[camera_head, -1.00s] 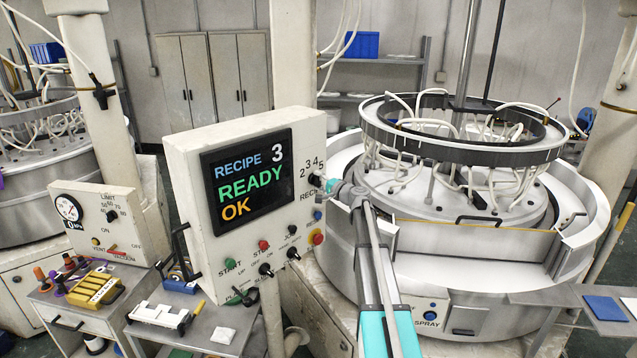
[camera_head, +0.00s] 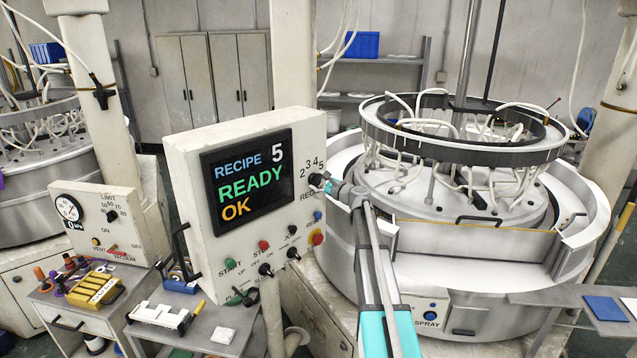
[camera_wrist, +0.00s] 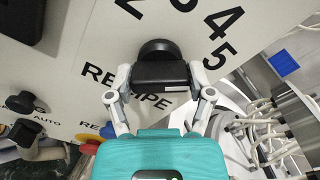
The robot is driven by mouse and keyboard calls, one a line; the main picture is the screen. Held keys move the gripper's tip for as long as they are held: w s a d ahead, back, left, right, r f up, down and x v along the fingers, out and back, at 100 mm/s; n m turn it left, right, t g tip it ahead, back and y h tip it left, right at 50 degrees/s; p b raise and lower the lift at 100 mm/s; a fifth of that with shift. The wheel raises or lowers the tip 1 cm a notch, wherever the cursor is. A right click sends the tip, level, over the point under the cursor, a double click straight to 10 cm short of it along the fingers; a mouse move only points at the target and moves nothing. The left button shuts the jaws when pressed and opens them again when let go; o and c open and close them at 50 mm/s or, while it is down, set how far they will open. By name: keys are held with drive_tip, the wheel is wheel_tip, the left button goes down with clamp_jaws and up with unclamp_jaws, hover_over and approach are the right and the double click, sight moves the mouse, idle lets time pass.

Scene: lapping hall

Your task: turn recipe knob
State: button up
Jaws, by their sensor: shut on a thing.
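The recipe knob (camera_wrist: 160,71) is a black dial with a bar grip on the panel face, below the printed numbers 2, 3, 4 and 5. My gripper (camera_wrist: 160,84) is shut on the knob's bar, one finger on each side, in the wrist view. In the head view my gripper (camera_head: 328,184) reaches the right part of the control panel (camera_head: 180,150), and the knob (camera_head: 316,180) is partly hidden by it. The panel screen (camera_head: 248,180) reads RECIPE 5, READY, OK. The knob's pointer mark is not clearly visible.
A red button (camera_head: 317,237), a blue button (camera_head: 318,215) and small black knobs (camera_head: 292,230) sit below the recipe knob. The large round lapping machine (camera_head: 455,240) stands close to the right. A tool cart (camera_head: 75,300) is at the lower left.

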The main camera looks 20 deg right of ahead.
drive_tip(key=shift+m, duration=1)
drive_tip(key=o, duration=1.1)
drive_tip(key=v, duration=1.2)
drive_tip(key=shift+a, duration=0.15)
